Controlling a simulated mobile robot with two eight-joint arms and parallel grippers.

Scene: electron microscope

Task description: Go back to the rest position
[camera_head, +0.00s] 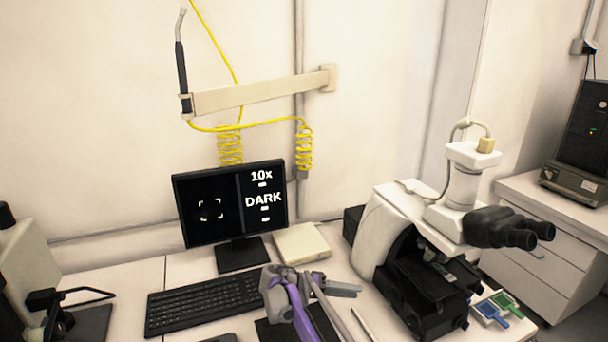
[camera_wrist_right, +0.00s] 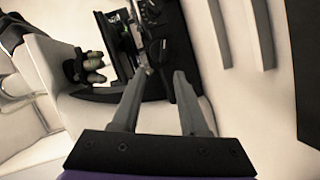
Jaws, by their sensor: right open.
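My right gripper (camera_head: 344,289) is low in the middle of the head view, above the front of the desk, between the keyboard and the microscope. In the right wrist view its two fingers (camera_wrist_right: 158,88) stand apart with nothing between them. The white and black microscope (camera_head: 404,238) stands to its right. Its dark stage area also shows beyond the fingertips in the right wrist view (camera_wrist_right: 172,52), apart from them as far as I can tell. My left gripper is not in view.
A monitor (camera_head: 222,205) reading "10x" and "DARK" stands behind a black keyboard (camera_head: 196,305). A pale box (camera_head: 301,243) lies beside it. Blue and green handled items (camera_head: 497,309) lie at the microscope's right. A wall arm (camera_head: 262,92) with yellow coiled cables hangs above.

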